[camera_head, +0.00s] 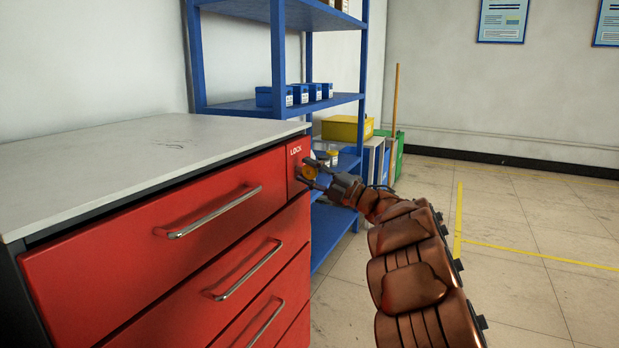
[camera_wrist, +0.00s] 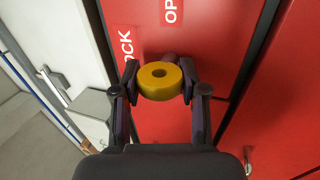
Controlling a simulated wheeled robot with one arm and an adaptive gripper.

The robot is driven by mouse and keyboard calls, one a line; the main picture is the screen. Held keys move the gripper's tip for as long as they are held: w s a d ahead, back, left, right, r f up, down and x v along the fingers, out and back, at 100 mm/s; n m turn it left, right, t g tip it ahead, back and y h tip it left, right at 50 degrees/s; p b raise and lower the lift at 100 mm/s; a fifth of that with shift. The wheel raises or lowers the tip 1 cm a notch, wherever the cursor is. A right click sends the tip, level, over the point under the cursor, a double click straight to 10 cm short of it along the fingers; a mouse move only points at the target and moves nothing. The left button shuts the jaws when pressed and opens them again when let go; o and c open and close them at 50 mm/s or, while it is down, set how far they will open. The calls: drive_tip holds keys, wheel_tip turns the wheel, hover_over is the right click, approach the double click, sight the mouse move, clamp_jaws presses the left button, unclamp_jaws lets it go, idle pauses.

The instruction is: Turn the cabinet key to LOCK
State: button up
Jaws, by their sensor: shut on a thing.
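The red cabinet (camera_head: 140,240) stands at the left in the head view, with a LOCK label (camera_head: 296,151) at the upper right corner of its front. The yellow round key head (camera_head: 309,172) sits just below that label. My gripper (camera_head: 312,172) is at the key. In the wrist view the yellow key head (camera_wrist: 160,80) is between the two fingers of my gripper (camera_wrist: 158,88), which are shut on it. The LOCK label (camera_wrist: 126,45) and part of an OPEN label (camera_wrist: 171,12) show on the red panel.
The cabinet has several drawers with metal handles (camera_head: 215,212) and a pale worktop (camera_head: 150,155). A blue shelf rack (camera_head: 278,60) with small blue bins stands behind. A yellow box (camera_head: 347,128) lies beyond the gripper. The floor (camera_head: 530,220) at right is clear.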

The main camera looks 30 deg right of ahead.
idle(0.5)
drive_tip(key=o, duration=1.2)
drive_tip(key=shift+c, duration=0.2)
drive_tip(key=v, duration=1.2)
